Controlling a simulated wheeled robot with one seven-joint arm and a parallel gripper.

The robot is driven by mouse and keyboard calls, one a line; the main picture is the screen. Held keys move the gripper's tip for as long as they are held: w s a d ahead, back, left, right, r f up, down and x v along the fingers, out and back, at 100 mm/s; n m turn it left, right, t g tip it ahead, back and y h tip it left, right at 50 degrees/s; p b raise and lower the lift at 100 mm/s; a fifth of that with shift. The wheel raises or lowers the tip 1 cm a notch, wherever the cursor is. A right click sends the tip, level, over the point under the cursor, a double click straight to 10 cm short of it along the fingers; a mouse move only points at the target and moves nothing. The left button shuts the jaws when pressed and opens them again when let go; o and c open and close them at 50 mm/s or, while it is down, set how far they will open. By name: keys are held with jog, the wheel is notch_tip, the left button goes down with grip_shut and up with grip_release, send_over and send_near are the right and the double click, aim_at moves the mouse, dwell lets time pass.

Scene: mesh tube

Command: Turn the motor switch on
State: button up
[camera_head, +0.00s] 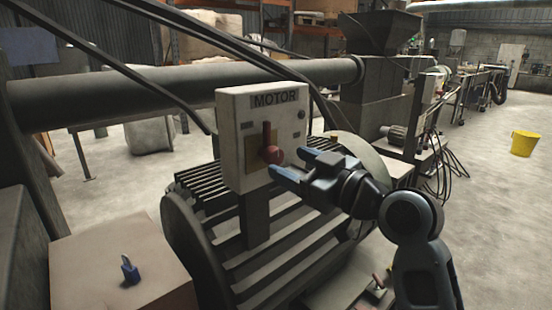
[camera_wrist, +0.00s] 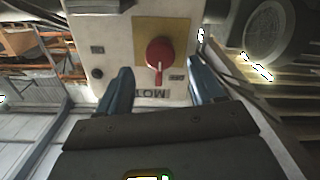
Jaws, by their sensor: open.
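The motor switch is a red round knob (camera_head: 272,154) with a lever pointing straight up toward the MOTOR label. It sits on a yellow plate on a pale box (camera_head: 234,150). In the wrist view, which is upside down, the knob (camera_wrist: 159,52) lies between my two fingers, and its lever points down toward the inverted label (camera_wrist: 152,95). My gripper (camera_head: 286,161) is open with blue fingertips, just in front and to the right of the knob in the head view. The fingers straddle the knob in the wrist view (camera_wrist: 160,66); I cannot tell whether they touch it.
A small dark button (camera_head: 301,114) is on the box's right side. A ribbed motor housing (camera_head: 300,240) is below the box. A large horizontal pipe (camera_head: 180,92) and black cables run behind. A yellow bucket (camera_head: 523,143) stands far right.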

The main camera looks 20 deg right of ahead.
aim_at(278, 158)
jog(key=x, duration=0.6)
jog(key=c, duration=1)
